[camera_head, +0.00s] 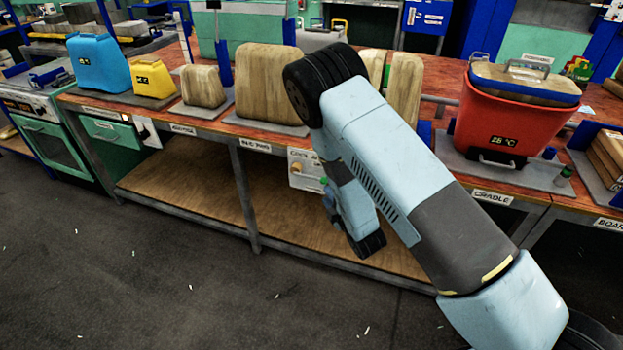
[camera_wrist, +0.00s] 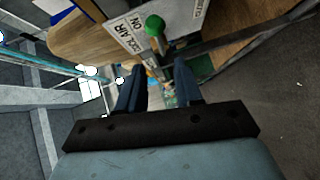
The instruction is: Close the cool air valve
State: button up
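The cool air valve panel (camera_head: 303,172) is a white plate under the front edge of the workbench, partly hidden by my arm in the head view. In the wrist view, the panel (camera_wrist: 190,12) carries a label reading "COOL AIR ON" (camera_wrist: 130,32) and a round green knob (camera_wrist: 155,25). My gripper (camera_wrist: 158,72) is open, its two dark blue fingers apart. The green knob appears just beyond the fingertips, not gripped. My arm hides most of the gripper in the head view.
The red-brown bench top (camera_head: 120,103) holds a blue container (camera_head: 98,62), a yellow one (camera_head: 152,78), wooden blocks (camera_head: 265,80) and a red bin (camera_head: 500,125). A wooden lower shelf (camera_head: 190,190) lies below. The dark floor (camera_head: 150,290) in front is clear.

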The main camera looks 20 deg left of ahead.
aim_at(312, 178)
jog(key=x, duration=1.3)
jog(key=shift+c, duration=0.3)
grip_shut()
